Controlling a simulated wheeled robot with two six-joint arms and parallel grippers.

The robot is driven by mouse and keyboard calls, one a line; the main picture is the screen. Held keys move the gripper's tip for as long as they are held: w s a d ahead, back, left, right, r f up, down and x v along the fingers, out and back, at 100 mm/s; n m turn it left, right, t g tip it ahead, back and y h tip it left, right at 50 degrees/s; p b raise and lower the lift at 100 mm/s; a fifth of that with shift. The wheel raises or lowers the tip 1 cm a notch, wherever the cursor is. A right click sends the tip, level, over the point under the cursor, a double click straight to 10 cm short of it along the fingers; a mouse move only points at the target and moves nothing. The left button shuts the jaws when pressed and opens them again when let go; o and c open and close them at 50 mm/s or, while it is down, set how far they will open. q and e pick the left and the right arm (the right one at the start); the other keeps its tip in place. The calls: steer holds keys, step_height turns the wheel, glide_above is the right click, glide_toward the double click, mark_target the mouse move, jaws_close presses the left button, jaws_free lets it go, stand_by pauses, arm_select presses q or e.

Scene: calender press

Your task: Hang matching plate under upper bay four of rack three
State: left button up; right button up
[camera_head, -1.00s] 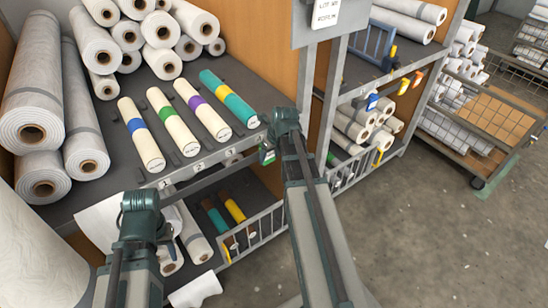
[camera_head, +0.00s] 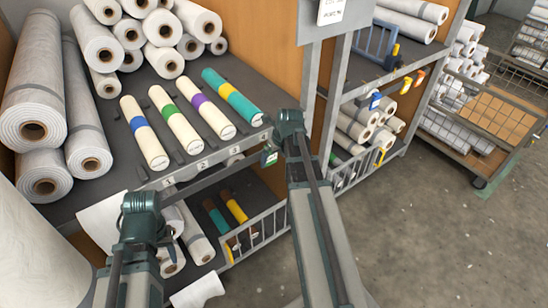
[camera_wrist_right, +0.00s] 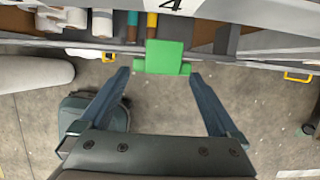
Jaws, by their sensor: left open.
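A green plate (camera_wrist_right: 165,55) with small side tabs at its base is at the front edge of the shelf, below the label with a 4 (camera_wrist_right: 170,5), in the right wrist view. In the head view the plate (camera_head: 269,157) shows small, just below the upper shelf's front rail. My right gripper (camera_wrist_right: 160,76) is open, its fingers apart on either side of the plate's lower end, with narrow gaps. In the head view my right gripper (camera_head: 289,125) is close to the rail. A teal roll with a yellow band (camera_head: 232,97) lies in the rightmost upper bay. My left gripper (camera_head: 141,203) is open at lower left.
Cream rolls with blue (camera_head: 144,134), green (camera_head: 175,121) and purple (camera_head: 206,109) bands lie in the other upper bays. A lower shelf has a barred rail (camera_head: 258,234). White rolls (camera_head: 160,27) are stacked behind. A mesh cart (camera_head: 480,120) stands right; floor is free in front.

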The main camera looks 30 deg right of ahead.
steer(key=shift+r, duration=0.1)
steer(key=p+v, duration=1.3)
steer(key=shift+r, duration=0.3)
steer(key=shift+s, duration=0.15)
steer(key=shift+a, duration=0.1)
steer(key=s+a+m+g, duration=0.1)
steer(key=s+a+m, duration=0.2)
steer(key=a+m, duration=0.7)
steer(key=s+a+m+g+h, duration=0.1)
steer(key=s+a+m, duration=0.3)
steer(key=a+m, duration=0.7)
steer(key=s+a+f+m+g, duration=0.1)
steer(key=s+a+m, duration=0.3)
steer(key=a+m, duration=0.7)
steer(key=shift+s+m+g+h, duration=0.3)
steer(key=shift+m+g, duration=0.2)
steer(key=shift+m, duration=0.1)
